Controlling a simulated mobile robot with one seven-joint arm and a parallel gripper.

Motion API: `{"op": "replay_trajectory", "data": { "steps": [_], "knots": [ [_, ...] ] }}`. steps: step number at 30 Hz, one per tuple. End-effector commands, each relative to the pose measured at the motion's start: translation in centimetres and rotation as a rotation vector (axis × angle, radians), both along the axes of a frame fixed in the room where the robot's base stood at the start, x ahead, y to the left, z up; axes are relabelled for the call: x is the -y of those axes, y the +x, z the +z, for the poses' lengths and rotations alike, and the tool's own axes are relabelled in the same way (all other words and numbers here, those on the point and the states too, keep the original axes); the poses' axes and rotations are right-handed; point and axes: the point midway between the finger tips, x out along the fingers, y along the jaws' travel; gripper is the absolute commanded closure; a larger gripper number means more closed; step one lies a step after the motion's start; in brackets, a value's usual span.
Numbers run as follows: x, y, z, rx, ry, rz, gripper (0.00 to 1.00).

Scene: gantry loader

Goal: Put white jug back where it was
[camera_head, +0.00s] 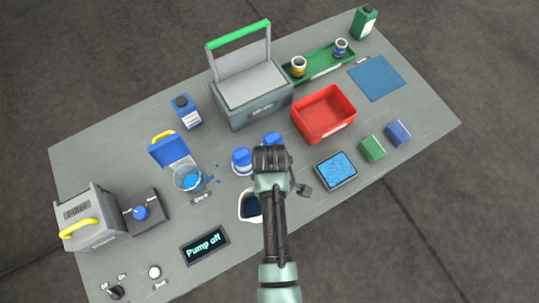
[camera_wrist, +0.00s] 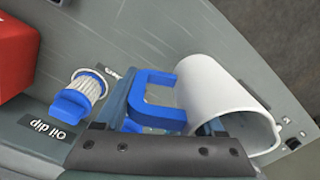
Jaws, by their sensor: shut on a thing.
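The white jug (camera_head: 244,198) shows in the head view near the front middle of the table, partly hidden behind my arm; its inside looks dark blue. In the wrist view the white jug (camera_wrist: 222,90) lies across the right side of the picture, its open end toward the lower right. Its blue handle (camera_wrist: 160,104) is between my fingers. My gripper (camera_wrist: 165,125) is shut on the jug at this handle. In the head view my fingertips are hidden by my wrist. I cannot tell whether the jug touches the table.
A "Pump off" display (camera_head: 205,245), red bin (camera_head: 325,113) and blue tray (camera_head: 335,170) surround the jug.

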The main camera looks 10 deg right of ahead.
Motion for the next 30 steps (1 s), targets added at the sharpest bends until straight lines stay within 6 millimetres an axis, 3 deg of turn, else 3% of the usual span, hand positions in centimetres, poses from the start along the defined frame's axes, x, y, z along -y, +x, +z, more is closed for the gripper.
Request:
{"op": "replay_trajectory", "data": {
  "steps": [11, 24, 25, 29, 30],
  "knots": [
    [0.0, 0.1, -4.2, 0.001, -0.001, -0.001, 1.0],
    [0.0, 0.1, -4.9, 0.002, -0.001, -0.001, 1.0],
    [0.0, 0.1, -4.8, 0.001, 0.0, -0.001, 0.24],
    [0.0, 0.1, -4.8, 0.001, 0.0, -0.001, 0.01],
    [0.0, 0.1, -4.8, 0.001, -0.001, -0.001, 0.0]
  ]
}}
